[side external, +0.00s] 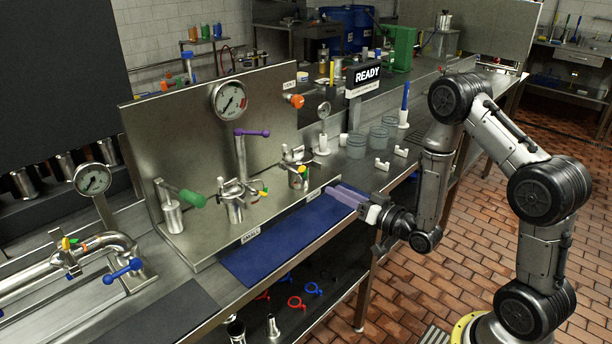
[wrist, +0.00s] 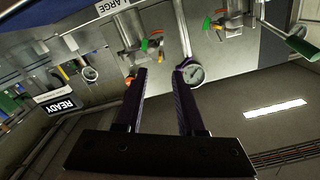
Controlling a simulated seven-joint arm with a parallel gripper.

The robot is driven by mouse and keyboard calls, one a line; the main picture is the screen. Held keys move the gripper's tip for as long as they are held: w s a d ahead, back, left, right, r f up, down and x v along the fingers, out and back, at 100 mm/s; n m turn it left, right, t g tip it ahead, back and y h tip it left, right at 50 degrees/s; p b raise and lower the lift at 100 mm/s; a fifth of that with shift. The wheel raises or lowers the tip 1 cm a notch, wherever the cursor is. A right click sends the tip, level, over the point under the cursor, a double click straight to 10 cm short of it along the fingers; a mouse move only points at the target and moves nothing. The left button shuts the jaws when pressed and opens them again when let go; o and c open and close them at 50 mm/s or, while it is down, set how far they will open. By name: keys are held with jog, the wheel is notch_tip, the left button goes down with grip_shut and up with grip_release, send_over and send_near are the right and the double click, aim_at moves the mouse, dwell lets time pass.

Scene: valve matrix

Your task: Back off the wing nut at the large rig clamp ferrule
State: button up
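The large rig's clamp ferrule (side external: 297,172) is the right one of two metal clamps on the steel bench rig. In the wrist view this clamp (wrist: 138,45) sits beside the LARGE label (wrist: 110,5). Its small coloured wing nut parts, green and orange (wrist: 150,42), show there; their exact shape is too small to tell. My gripper (side external: 340,190) has purple fingers and hovers near the bench's front edge, over the blue mat's right end, apart from the clamp. In the wrist view my gripper (wrist: 160,72) is open and empty, with the clamp above the left fingertip.
A second clamp (side external: 235,203) stands to the left, with a purple-handled lever (side external: 252,132) behind it. A green-handled valve (side external: 190,198) is farther left. A large gauge (side external: 230,100) is on the back panel. Clear cups (side external: 357,145) stand to the right. The blue mat (side external: 285,245) is clear.

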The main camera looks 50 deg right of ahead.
aim_at(296, 172)
jog(key=w, duration=1.1)
jog(key=shift+w, duration=0.25)
grip_shut()
